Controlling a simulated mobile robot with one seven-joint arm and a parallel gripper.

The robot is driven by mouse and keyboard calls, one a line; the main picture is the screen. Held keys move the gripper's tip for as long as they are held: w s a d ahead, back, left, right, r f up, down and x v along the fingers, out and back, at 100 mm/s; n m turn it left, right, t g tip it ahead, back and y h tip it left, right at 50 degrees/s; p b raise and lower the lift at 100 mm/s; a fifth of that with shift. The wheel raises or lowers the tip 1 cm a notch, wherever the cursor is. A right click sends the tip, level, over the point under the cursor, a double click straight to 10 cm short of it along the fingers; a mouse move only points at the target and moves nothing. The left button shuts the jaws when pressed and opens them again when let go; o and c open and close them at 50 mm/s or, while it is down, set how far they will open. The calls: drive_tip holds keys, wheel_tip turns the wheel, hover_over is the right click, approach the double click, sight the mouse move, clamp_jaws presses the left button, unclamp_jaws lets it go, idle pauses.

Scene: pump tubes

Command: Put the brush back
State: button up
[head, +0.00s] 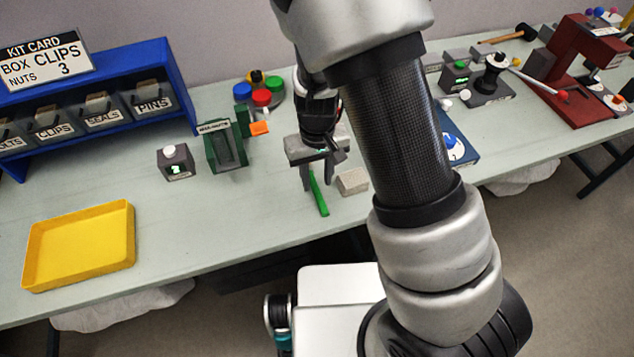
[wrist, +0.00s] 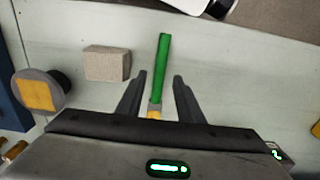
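The brush has a green handle (head: 318,193) and lies on the table below my gripper (head: 318,180). In the wrist view the green handle (wrist: 162,65) points up the picture, and a tan and orange end shows near my gripper's body. My gripper also shows in the wrist view (wrist: 160,76), with its two fingers apart, one on each side of the brush. A gap shows between each finger and the handle. How high the fingertips are above the table is hard to tell.
A beige block (head: 353,182) lies just right of the brush. A green labelled stand (head: 224,152), a small dark box (head: 176,163) and a yellow tray (head: 80,246) are to the left. A blue bin rack (head: 178,95) stands further back. The table between tray and brush is clear.

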wheel_tip(320, 180, up, 9)
wheel_tip(320, 180, up, 16)
drive_tip(key=m+t+y, duration=0.2)
drive_tip(key=t, duration=0.1)
hover_over(317, 191)
drive_tip(key=s+d, duration=0.5)
drive_tip(key=d, duration=0.1)
drive_tip(key=s+d+r+m+t+h, duration=0.1)
drive_tip(key=s+d+r+t+h, duration=0.1)
drive_tip(key=s+d+r, duration=0.3)
drive_tip(key=s+r, duration=0.2)
drive_tip(key=s, duration=0.1)
drive_tip(key=shift+s+d+r+t+p, duration=0.15)
drive_tip(key=shift+d+r+t+p, duration=0.05)
drive_tip(key=shift+d+t+p, duration=0.15)
